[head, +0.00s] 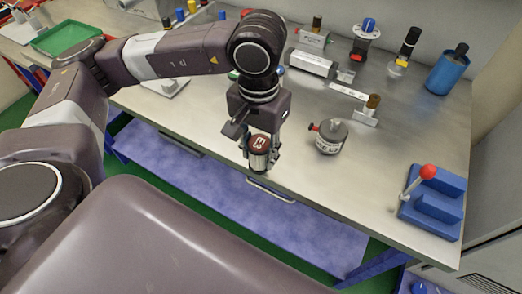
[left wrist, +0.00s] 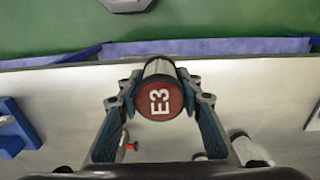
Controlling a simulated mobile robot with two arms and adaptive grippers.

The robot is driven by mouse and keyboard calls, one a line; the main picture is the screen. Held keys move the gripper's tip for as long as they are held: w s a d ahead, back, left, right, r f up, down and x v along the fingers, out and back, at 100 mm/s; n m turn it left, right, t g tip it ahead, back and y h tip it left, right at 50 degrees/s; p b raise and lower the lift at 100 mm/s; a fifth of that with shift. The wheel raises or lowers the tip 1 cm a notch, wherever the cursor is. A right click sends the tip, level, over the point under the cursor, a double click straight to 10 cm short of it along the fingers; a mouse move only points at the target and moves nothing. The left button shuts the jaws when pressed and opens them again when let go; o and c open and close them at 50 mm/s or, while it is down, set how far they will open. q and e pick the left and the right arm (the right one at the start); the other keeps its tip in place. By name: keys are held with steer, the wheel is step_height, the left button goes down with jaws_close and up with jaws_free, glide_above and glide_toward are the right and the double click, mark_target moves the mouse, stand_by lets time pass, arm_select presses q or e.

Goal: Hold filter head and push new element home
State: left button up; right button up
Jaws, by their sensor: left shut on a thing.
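A short cylinder with a dark red top marked E3 (head: 259,144) is held upright between the fingers of my left gripper (head: 262,158), near the front edge of the bench. In the left wrist view the E3 cylinder (left wrist: 160,101) sits between both fingertips, its red face toward the camera. A grey round body with a red side knob (head: 328,136), possibly the filter head, stands on the bench just right of the gripper, apart from it. In the left wrist view it is mostly hidden behind a finger. My right gripper is not in view.
A blue stepped block with a red-knobbed lever (head: 434,202) stands at the bench's right front. A blue cup (head: 447,73) stands at the back right. The bench (head: 365,190) is clear between the grey body and the blue block.

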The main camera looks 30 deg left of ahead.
arm_select(q)
steer(key=shift+w+d+r, duration=0.4)
steer(key=shift+r, duration=0.1)
steer(key=w+d+r+p, duration=0.7)
steer(key=w+d+r, duration=0.3)
steer(key=w+r, duration=0.5)
steer(key=shift+w+d+r, duration=0.15)
steer(key=shift+d+r, duration=0.1)
steer(key=shift+d, duration=0.15)
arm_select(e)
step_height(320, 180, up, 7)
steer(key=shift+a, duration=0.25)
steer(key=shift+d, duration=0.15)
